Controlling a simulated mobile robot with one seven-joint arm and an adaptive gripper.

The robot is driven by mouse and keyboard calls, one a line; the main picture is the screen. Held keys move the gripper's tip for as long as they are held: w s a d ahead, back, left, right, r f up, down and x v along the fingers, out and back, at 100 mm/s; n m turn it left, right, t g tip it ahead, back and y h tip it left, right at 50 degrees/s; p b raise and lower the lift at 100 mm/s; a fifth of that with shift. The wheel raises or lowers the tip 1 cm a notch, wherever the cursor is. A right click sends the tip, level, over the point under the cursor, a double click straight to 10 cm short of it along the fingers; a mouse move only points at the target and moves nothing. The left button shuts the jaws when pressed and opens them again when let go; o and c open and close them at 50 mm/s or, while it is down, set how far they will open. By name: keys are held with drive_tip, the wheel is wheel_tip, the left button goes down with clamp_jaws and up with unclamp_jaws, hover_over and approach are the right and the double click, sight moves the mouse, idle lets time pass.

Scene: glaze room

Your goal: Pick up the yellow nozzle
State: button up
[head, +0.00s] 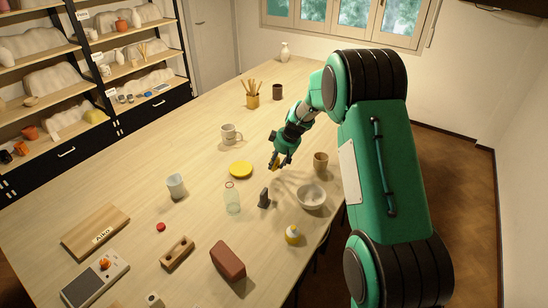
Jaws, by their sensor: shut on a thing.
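My gripper (277,160) is above the middle of the wooden table, with its fingers pointing down. It is shut on a small yellow-orange thing, the yellow nozzle (275,164), which shows between and just below the fingertips. Most of the nozzle is hidden by the fingers, and its exact shape is too small to tell. It appears to be held above the tabletop, but the gap is hard to judge from this view.
Near the gripper are a yellow disc (241,170), a glass bottle (232,198), a dark upright object (264,198), a white bowl (311,196), a brown cup (320,163) and a speckled mug (231,134).

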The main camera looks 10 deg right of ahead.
drive_tip(key=shift+s+r, duration=0.2)
drive_tip(key=shift+s, duration=1.8)
drive_tip(key=shift+s+r, duration=0.2)
drive_tip(key=shift+s, duration=1.75)
